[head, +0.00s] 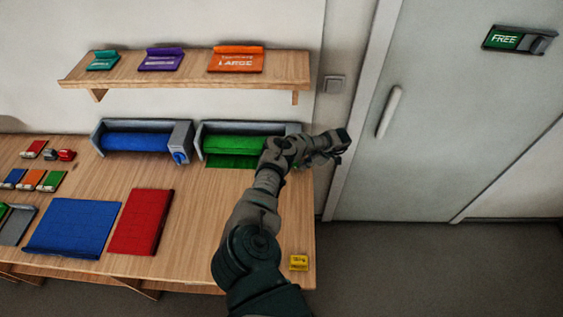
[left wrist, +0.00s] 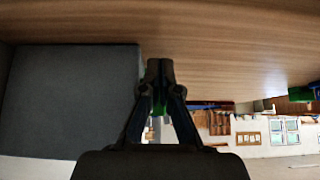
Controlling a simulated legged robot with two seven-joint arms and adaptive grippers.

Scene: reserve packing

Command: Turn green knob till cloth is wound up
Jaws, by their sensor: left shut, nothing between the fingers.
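The green roll holder (head: 247,129) stands at the back right of the table, with green cloth (head: 232,161) hanging out of its front. Its right end and the green knob are hidden behind my left arm in the head view. My left gripper (head: 300,149) is at that right end, its fingers hard to separate from my wrist. In the left wrist view, the fingers (left wrist: 159,70) are shut and empty, beside a large grey block (left wrist: 70,100). A bit of green (left wrist: 158,109) shows between the finger links; I cannot tell what it is. My right gripper is out of view.
A blue roll holder (head: 137,141) with a blue knob (head: 180,157) stands to the left. Blue cloth (head: 75,226) and red cloth (head: 141,222) lie in front. A yellow block (head: 298,262) sits near the front right corner. A shelf (head: 190,77) hangs above.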

